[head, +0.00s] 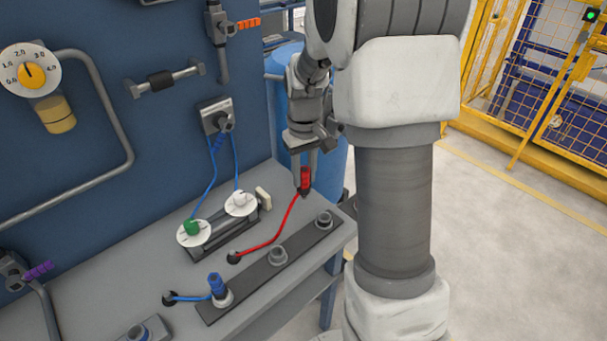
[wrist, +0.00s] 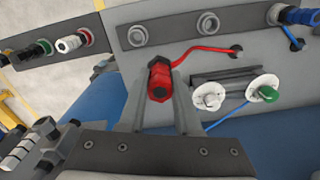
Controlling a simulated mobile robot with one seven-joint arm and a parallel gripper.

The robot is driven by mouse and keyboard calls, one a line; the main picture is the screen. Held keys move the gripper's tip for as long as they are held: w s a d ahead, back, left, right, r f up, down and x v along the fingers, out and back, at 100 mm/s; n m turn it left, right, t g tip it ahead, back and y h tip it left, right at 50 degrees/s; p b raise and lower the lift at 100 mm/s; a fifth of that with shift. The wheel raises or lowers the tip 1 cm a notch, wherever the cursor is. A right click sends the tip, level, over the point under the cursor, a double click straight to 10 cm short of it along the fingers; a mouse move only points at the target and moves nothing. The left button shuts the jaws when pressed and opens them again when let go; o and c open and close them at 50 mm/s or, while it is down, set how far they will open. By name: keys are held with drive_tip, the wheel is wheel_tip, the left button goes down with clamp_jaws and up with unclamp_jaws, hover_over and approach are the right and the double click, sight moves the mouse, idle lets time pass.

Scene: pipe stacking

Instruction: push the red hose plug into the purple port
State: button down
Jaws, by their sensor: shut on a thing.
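The red hose plug (head: 305,177) is held upright between the two fingers of my gripper (head: 304,186), above the right end of the grey bench. In the wrist view, the plug (wrist: 159,80) sits between the fingertips (wrist: 158,96). Its red hose (head: 272,237) runs down to a black fitting on the bench. I cannot pick out a purple port. The dark strip holds two empty grey ports, one at its right end (head: 324,219) and one in its middle (head: 277,255). The plug is apart from both.
A blue plug (head: 217,285) stands in the strip's left port. A block with white round dials (head: 239,203) and blue hoses stands behind the strip. A purple-handled valve (head: 38,271) is on the wall. In the wrist view, another row of fittings (wrist: 68,43) lies left.

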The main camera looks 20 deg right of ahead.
drive_tip(key=shift+r+p, duration=3)
drive_tip(key=shift+r, duration=1.05)
drive_tip(key=shift+f, duration=0.15)
